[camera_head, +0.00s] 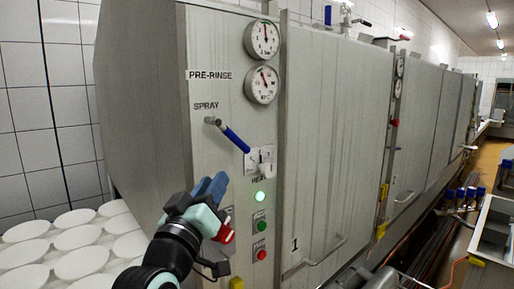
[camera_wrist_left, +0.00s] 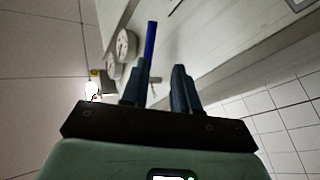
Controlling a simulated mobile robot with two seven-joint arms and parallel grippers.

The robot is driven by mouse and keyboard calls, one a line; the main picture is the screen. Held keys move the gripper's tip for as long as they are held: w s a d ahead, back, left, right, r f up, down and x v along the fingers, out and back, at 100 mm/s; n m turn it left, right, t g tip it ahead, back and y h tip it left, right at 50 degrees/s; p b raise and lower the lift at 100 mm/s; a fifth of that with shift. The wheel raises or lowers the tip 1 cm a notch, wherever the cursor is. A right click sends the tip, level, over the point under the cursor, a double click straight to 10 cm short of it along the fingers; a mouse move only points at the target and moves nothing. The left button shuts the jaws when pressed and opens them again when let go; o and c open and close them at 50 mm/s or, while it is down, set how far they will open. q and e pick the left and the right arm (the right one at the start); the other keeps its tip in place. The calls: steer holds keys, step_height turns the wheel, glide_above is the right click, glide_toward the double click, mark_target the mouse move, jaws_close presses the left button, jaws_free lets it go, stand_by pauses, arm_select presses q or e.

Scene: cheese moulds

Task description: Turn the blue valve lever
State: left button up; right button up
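The blue valve lever (camera_head: 234,137) sits on the machine's front panel under the "SPRAY" label. It slants down to the right from its metal pivot. My left gripper (camera_head: 210,186) is below the lever and apart from it in the head view. In the left wrist view the gripper's two dark fingers (camera_wrist_left: 158,80) stand apart with nothing held between them. The blue lever (camera_wrist_left: 150,48) shows there beyond the fingers, its lower end seen between them, nearer the left finger. My right gripper is in neither view.
Two round gauges (camera_head: 262,62) sit above the lever. A small white switch plate (camera_head: 256,160), a lit green lamp (camera_head: 260,196), and a red button (camera_head: 262,254) lie close to the gripper. White round moulds (camera_head: 80,239) fill the lower left.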

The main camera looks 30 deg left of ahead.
mark_target(234, 142)
arm_select(q)
steer(key=shift+t, duration=0.3)
steer(key=p+x, duration=0.2)
steer(key=x, duration=0.2)
steer(key=r+p+x, duration=0.1)
steer(key=p+x, duration=0.1)
steer(key=x, duration=0.2)
steer(key=r+p+x, duration=0.1)
steer(key=p+x, duration=0.1)
steer(key=x, duration=0.2)
steer(key=shift+d+r, duration=0.15)
steer(key=shift+d, duration=0.15)
steer(key=shift+w+a, duration=0.15)
steer(key=shift+w, duration=0.25)
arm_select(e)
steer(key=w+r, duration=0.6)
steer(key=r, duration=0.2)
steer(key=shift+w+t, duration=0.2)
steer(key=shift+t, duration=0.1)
arm_select(q)
steer(key=shift+s, duration=0.2)
steer(key=shift+c, duration=0.3)
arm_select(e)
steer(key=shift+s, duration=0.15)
arm_select(q)
jaws_close()
